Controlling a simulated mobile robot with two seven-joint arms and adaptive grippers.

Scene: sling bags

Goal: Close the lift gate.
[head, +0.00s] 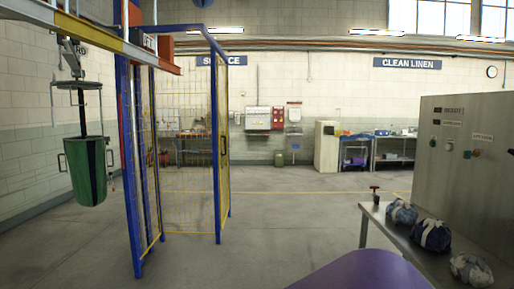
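The lift gate belongs to a blue-framed enclosure with yellow wire mesh left of centre in the head view. A narrow blue-edged mesh panel (223,140) stands upright on its right side, seen nearly edge-on. Another mesh panel (152,150) stands on the left side, beside a tall blue post (131,170). The front between the two sides looks open, with mesh showing farther back. I cannot tell for sure which panel is the gate leaf or see a latch. Neither of my grippers is in view.
A green sling bag (86,172) hangs from an overhead rail (75,33) at the left. A metal table (405,235) with several tied bundles (433,235) stands at the right, before a grey cabinet (470,165). The floor (285,220) between is clear.

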